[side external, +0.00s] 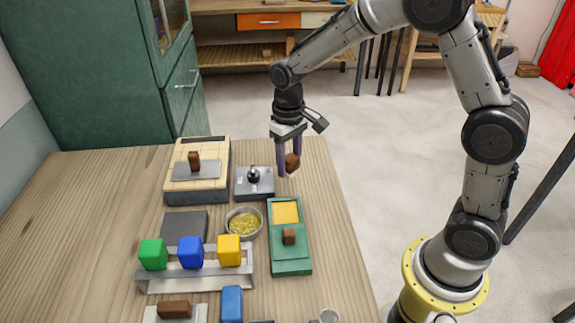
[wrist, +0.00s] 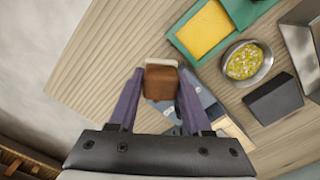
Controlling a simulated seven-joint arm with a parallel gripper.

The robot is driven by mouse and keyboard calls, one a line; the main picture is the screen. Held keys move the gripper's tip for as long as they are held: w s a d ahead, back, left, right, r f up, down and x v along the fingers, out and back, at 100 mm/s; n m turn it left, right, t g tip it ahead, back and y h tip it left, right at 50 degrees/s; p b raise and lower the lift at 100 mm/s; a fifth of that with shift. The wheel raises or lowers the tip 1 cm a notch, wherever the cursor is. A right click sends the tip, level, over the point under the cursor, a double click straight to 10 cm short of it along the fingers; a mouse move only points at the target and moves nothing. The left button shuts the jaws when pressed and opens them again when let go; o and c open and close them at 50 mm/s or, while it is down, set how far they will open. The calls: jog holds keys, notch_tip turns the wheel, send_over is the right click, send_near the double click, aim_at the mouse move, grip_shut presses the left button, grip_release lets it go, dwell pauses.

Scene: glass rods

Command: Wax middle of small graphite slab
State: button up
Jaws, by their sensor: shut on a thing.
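My gripper (side external: 288,170) has purple fingers and is shut on a brown block (wrist: 165,92). The block has a pale strip at its far end in the wrist view, and it also shows in the side view (side external: 292,163). I hold it above the table, to the right of a grey box with a black knob (side external: 254,184). A dark grey slab (side external: 186,225), which looks like graphite, lies behind the block rack; a dark block also shows in the wrist view (wrist: 273,99). Its size relative to any other slab cannot be told.
A green tray (side external: 291,265) holds a yellow pad (side external: 286,212) and a small brown block. A bowl of yellow bits (side external: 244,222) stands beside it. A rack (side external: 197,280) carries green, blue and yellow blocks. A tiled block (side external: 181,193) stands at the back.

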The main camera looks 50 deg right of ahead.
jog(key=r+n, duration=0.1)
send_over(285, 214)
jog(key=shift+f, duration=2.8)
jog(key=shift+f, duration=0.6)
notch_tip(285, 214, up, 7)
dwell(1.0)
